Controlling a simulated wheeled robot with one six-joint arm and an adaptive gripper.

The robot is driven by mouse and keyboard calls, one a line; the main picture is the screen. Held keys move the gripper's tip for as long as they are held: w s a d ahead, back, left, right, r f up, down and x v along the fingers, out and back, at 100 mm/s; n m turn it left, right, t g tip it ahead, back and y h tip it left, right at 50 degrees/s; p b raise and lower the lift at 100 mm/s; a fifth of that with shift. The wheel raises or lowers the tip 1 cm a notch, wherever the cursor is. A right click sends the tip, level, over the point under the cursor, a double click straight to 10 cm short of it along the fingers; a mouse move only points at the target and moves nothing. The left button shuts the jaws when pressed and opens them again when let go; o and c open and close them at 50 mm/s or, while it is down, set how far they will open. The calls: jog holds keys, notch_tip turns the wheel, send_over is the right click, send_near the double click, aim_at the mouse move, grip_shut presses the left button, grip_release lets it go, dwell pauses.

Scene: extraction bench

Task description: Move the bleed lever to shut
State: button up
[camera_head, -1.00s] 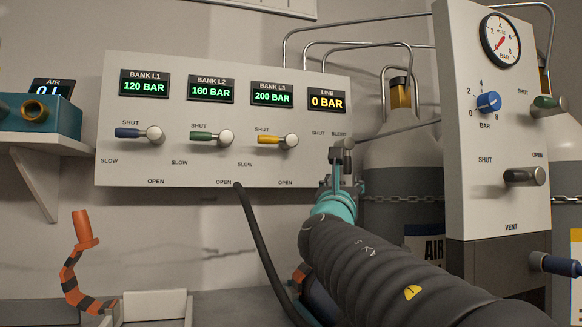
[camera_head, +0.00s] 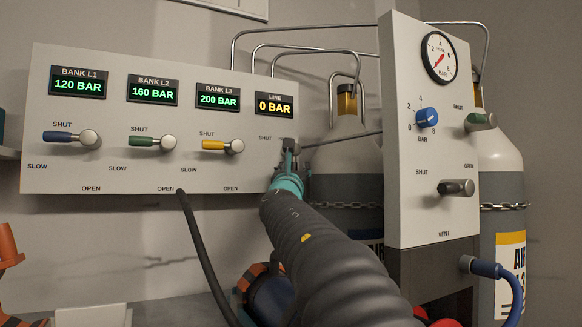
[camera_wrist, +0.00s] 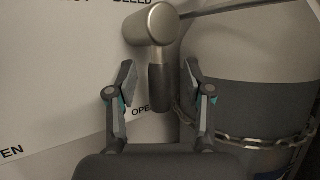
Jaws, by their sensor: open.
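My gripper (camera_wrist: 158,82) is open, with one finger on each side of the handle. Gaps show between the fingers and the handle, and I see no contact. In the head view my gripper (camera_head: 287,160) is at the right end of the white bank panel (camera_head: 110,175) and hides most of the lever.
Yellow (camera_head: 220,146), green (camera_head: 152,142) and blue (camera_head: 68,137) levers are on the panel to the left. LINE reads 0 BAR. A dark hose (camera_head: 197,240) hangs below.

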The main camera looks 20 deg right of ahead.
jog(key=shift+w, duration=0.15)
grip_shut()
jog(key=shift+r+p, duration=0.1)
jog(key=shift+p, duration=0.25)
